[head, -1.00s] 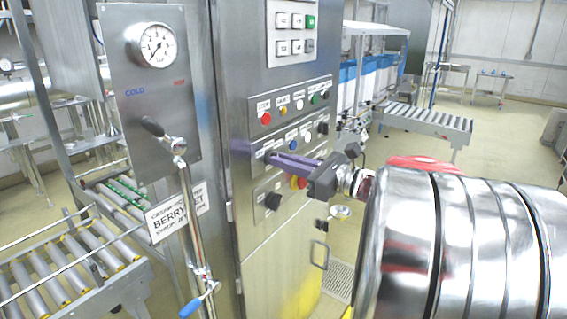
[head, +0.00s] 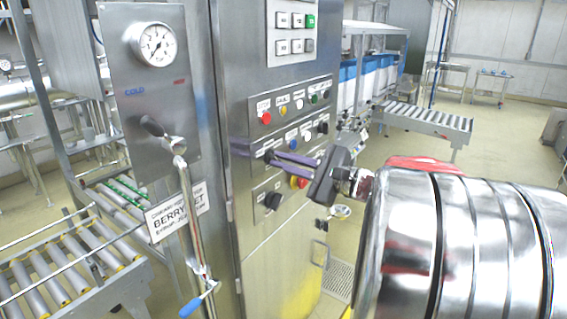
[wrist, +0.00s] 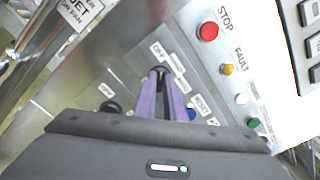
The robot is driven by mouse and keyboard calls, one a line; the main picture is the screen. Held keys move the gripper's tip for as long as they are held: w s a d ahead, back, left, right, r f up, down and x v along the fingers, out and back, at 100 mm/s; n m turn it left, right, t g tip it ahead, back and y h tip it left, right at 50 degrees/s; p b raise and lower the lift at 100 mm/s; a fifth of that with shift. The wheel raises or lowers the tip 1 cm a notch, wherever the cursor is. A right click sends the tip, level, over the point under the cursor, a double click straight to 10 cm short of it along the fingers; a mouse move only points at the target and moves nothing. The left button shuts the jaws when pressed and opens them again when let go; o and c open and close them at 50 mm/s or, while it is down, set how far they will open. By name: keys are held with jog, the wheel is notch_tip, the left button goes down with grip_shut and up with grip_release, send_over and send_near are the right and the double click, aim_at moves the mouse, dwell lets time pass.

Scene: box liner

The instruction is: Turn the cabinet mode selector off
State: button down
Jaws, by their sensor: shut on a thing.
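The mode selector appears to be the black knob (wrist: 161,70) on the steel cabinet's middle control panel. In the wrist view a small white label that seems to read "OFF" (wrist: 157,48) sits just above it. My gripper (wrist: 161,78) is shut on this knob, its two purple fingers converging on it from either side. In the head view my gripper (head: 270,156) reaches the panel from the right, with its dark palm tilted. The fingers mostly hide the knob there, so its exact pointer angle cannot be told.
A red stop button (head: 265,118) and other coloured buttons are on the panel above. Another black knob (head: 272,201) is on the panel below. A steel pipe with a blue-handled valve (head: 198,300) stands in front of the cabinet at left. A roller conveyor (head: 70,265) is further left.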

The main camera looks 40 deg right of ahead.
jog(key=shift+a+f, duration=0.1)
jog(key=shift+f, duration=0.05)
jog(key=c, duration=1.8)
grip_release()
jog(key=shift+s, duration=0.1)
jog(key=shift+c, duration=0.2)
jog(key=shift+s, duration=0.1)
jog(key=v, duration=1.3)
jog(key=shift+s+d, duration=0.25)
